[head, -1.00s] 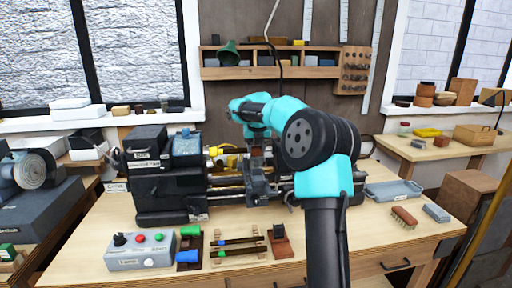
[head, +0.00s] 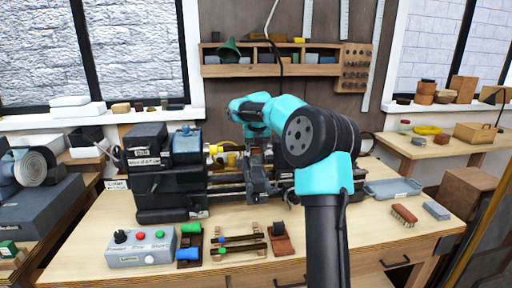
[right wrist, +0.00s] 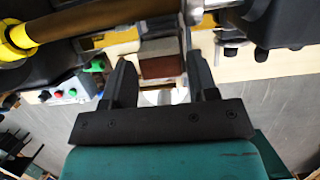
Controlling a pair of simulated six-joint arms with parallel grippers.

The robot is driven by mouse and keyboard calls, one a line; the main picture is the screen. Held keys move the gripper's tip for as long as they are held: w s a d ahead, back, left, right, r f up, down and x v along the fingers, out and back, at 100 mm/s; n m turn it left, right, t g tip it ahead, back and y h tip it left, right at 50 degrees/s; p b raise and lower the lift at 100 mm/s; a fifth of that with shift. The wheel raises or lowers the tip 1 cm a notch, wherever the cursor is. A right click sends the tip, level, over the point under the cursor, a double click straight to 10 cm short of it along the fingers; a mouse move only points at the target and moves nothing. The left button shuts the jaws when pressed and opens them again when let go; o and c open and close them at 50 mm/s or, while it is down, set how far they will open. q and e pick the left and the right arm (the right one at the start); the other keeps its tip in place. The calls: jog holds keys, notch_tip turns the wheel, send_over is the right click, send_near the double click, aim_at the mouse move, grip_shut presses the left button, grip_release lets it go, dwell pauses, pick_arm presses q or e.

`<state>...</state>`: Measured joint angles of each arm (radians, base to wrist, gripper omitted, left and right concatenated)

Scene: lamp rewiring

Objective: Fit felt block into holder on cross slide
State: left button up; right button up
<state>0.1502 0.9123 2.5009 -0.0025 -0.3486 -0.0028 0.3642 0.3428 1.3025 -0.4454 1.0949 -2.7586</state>
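My right gripper (right wrist: 160,82) is at the lathe, with its fingers on both sides of a small block, the felt block (right wrist: 162,66), pale grey above and reddish brown below. The block fills the gap between the fingertips and looks held. In the head view, my right arm reaches over the lathe and the gripper points down above the cross slide (head: 257,182). My arm and the dark lathe parts hide the fingertips there. I cannot make out the holder or tell whether the block touches it. My left gripper is not in view.
The lathe headstock (head: 168,180) stands left of the cross slide. In front lie a grey control box (head: 140,250), a wooden rack with rods (head: 238,246) and a red-brown stand (head: 282,243). A grey tray (head: 393,188) and a brush (head: 403,215) lie at the right.

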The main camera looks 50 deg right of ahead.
jog(key=shift+o, duration=1.4)
jog(key=shift+f, duration=0.1)
jog(key=v, duration=1.7)
jog(key=shift+s, duration=0.2)
jog(key=shift+a, duration=0.1)
